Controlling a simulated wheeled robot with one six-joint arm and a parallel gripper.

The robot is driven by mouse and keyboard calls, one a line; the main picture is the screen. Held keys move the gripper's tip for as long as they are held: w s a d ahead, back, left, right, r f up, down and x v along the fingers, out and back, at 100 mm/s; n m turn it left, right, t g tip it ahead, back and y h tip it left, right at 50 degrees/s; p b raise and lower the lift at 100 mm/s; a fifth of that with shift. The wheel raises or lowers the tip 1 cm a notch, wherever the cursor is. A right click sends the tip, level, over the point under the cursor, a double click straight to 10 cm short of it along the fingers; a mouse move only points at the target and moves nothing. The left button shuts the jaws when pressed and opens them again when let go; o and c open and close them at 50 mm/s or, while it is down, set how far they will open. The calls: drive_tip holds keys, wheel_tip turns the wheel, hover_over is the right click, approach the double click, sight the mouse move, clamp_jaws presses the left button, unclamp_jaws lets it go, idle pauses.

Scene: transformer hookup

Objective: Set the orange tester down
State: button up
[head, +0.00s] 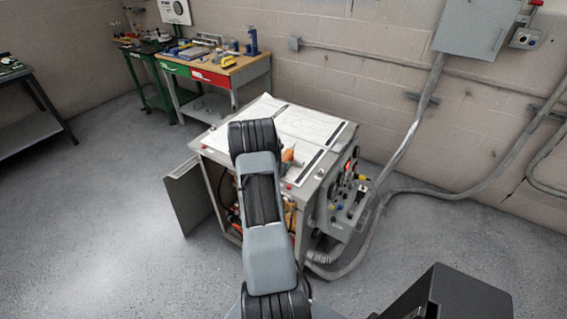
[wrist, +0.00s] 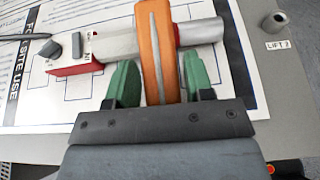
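The orange tester (wrist: 157,45) shows in the wrist view as an orange body with a pale stripe, running between the two green fingertips of my gripper (wrist: 160,88). In the head view, the tester (head: 289,156) shows beside my arm over the cabinet top (head: 325,125). I cannot tell whether it touches the top. My gripper is mostly hidden there by my arm.
A white printed sheet (head: 262,108) covers much of the cabinet top. The cabinet's door (head: 188,198) stands open on the left. A panel with gauges (head: 347,190) and thick cables is on its right side. A round metal post (wrist: 277,20) stands near the "LIFT" label.

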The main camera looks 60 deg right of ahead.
drive_tip(key=c, duration=0.8)
